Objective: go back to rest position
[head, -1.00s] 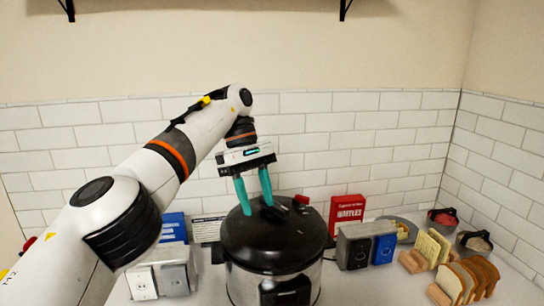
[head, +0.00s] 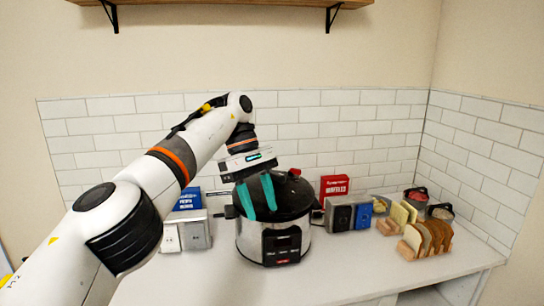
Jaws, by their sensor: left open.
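My left gripper (head: 257,197) comes in from the left with its two teal fingers pointing down. The fingers are apart with nothing between them. It is in front of the dark lid of a silver and black cooker (head: 262,240) and hides part of that lid. I cannot tell whether the fingertips touch the cooker. My right gripper is not in view.
The white counter (head: 350,265) is clear in front. Grey boxes (head: 340,216), a red box (head: 334,186), a blue box (head: 188,199), bread slices in a rack (head: 428,238) and canisters (head: 440,212) stand around. A wooden shelf (head: 240,3) hangs above.

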